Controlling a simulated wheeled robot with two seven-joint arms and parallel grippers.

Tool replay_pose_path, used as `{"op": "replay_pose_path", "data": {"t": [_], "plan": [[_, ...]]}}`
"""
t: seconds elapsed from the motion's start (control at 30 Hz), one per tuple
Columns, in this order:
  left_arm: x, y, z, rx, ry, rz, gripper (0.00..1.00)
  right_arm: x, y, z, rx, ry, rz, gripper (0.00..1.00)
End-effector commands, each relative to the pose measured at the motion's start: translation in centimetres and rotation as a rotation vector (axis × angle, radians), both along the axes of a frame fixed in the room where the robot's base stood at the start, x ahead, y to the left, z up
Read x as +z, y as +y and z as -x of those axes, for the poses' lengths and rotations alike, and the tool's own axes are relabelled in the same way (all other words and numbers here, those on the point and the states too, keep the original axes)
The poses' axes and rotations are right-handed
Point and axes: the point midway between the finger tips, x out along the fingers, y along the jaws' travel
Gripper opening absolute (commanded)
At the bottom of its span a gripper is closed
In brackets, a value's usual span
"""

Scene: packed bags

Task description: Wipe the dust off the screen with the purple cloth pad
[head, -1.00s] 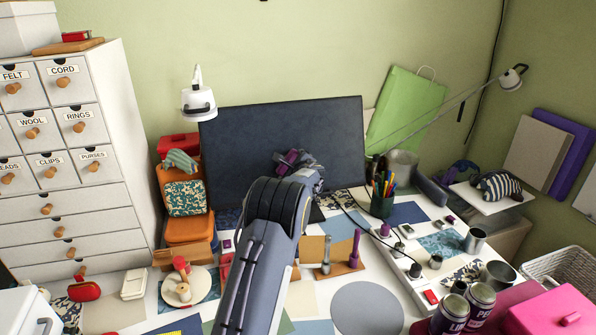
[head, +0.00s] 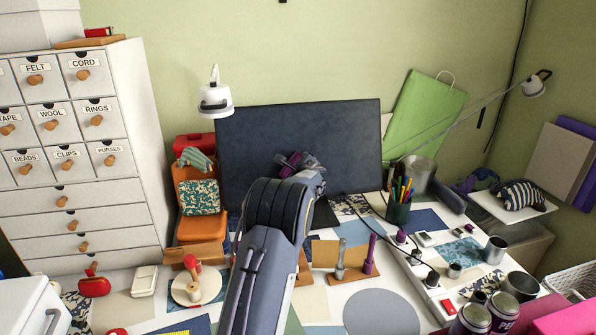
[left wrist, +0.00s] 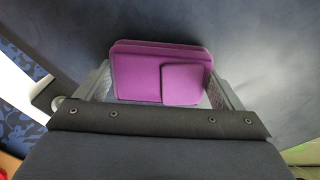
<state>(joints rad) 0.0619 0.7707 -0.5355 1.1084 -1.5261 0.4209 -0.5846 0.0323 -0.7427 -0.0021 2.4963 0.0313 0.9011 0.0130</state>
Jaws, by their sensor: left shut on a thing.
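The dark screen (head: 255,140) stands upright at the back of the desk, its face a mottled grey-blue. My left arm reaches up in front of it, and my left gripper (head: 308,168) is at the middle right part of the screen. The left gripper is shut on the purple cloth pad (head: 288,165). In the left wrist view the pad (left wrist: 135,75) sits between the two fingers (left wrist: 160,88), up against or very close to the screen surface (left wrist: 250,30); I cannot tell if it touches. My right gripper is not in view.
A white lamp (head: 215,97) stands by the screen's upper left corner. A pen cup (head: 398,213) stands to the right, with another lamp's arm (head: 465,122) behind it.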

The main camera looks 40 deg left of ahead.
Motion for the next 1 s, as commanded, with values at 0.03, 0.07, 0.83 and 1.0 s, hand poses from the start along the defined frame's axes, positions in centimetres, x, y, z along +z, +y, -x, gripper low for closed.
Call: {"op": "replay_pose_path", "data": {"t": [0.03, 0.07, 0.83, 1.0], "plan": [[0.0, -0.5, 0.2, -0.004, -0.003, 0.0, 0.7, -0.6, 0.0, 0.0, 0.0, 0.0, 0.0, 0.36], [0.1, -0.7, 0.3, -0.004, -0.003, 0.0, 0.7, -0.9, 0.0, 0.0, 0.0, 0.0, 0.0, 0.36], [1.9, -4.3, 3.1, -0.005, -0.001, 0.0, 0.7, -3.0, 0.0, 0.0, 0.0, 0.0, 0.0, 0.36], [2.0, -4.5, 3.3, -0.006, -0.002, 0.001, 0.7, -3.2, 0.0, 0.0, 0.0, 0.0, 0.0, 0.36]]}}
